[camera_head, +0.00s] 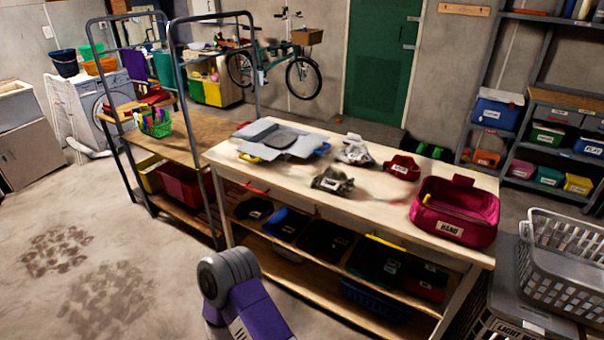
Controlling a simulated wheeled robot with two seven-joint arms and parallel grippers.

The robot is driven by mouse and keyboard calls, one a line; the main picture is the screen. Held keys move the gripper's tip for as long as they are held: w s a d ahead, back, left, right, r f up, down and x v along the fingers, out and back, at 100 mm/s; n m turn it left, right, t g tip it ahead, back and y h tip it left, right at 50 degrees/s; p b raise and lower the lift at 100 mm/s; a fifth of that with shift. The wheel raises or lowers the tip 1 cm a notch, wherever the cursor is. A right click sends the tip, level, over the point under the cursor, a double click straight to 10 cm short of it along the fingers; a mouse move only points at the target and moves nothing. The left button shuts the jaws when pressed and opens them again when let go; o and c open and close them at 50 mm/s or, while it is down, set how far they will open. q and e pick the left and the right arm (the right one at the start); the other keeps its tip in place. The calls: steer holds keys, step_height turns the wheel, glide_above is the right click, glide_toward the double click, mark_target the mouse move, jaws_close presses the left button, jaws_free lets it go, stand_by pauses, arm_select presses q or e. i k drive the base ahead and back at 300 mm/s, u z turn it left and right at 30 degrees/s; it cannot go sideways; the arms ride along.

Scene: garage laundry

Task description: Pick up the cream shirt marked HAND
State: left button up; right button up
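No shirt can be clearly read as marked HAND. On the wooden table (385,210) lie two small crumpled pale cloth bundles, a whitish one (355,150) towards the back and a greyish-cream one (332,181) nearer the front. Each seems to carry a small tag, too small to read. A flat grey garment (283,138) lies spread at the table's left end. A magenta bin (474,203) with a HAND label stands at the right end. A purple and grey part of my arm rises at the bottom, in front of the table. Neither gripper shows.
A red labelled item (403,168) lies between the bundles and the magenta bin. Several bins sit on the shelf under the table. A grey laundry basket (565,255) stands at right. A metal-framed rack (190,135) adjoins at left.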

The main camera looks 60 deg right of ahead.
mark_target(334, 179)
steer(key=z, duration=0.2)
steer(key=i, duration=2)
steer(key=z, duration=1.7)
steer(key=i, duration=1)
steer(key=z, duration=1.05)
